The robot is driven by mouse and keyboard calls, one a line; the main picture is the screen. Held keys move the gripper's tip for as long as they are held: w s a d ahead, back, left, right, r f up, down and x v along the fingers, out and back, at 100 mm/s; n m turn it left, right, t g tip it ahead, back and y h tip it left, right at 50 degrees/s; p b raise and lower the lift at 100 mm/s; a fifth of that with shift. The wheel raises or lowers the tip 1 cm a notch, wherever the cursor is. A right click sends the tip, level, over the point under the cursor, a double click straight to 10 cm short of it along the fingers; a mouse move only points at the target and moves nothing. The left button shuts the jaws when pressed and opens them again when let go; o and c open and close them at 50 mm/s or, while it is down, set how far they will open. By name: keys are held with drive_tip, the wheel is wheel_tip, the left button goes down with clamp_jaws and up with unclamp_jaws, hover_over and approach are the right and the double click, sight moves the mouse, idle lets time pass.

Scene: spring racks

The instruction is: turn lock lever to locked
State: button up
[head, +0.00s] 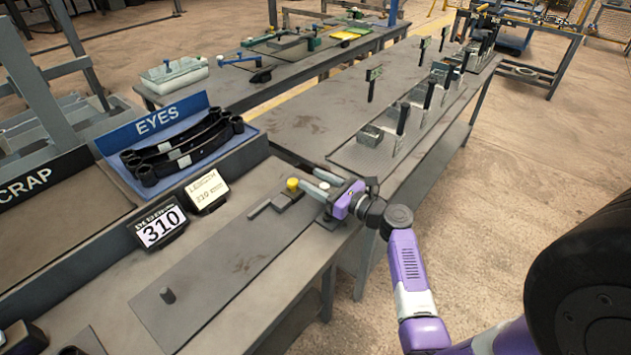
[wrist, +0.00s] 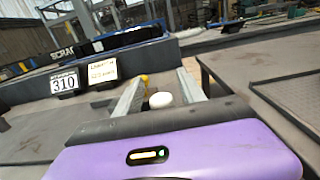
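A small dark fixture with a yellow round knob (head: 292,184) sits near the far end of the grey plate (head: 215,265) on the near bench. I take the knob to be part of the lock lever, but its locked or unlocked position cannot be told. My gripper (head: 308,179) is just right of the knob, low over the bench, fingers pointing left toward it. The two fingers are apart. In the wrist view, my gripper (wrist: 160,76) shows yellow (wrist: 145,78) near the left finger and a white round piece (wrist: 161,99) between the fingers. Contact cannot be told.
A blue EYES bin (head: 155,122) holds black leaf springs behind the plate. A 310 sign (head: 160,229) and a cream label box (head: 207,192) stand at the bench's back. Another bench (head: 330,105) adjoins beyond.

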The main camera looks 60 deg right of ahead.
sight(328, 188)
drive_tip(key=b+v, duration=0.1)
drive_tip(key=v, duration=0.7)
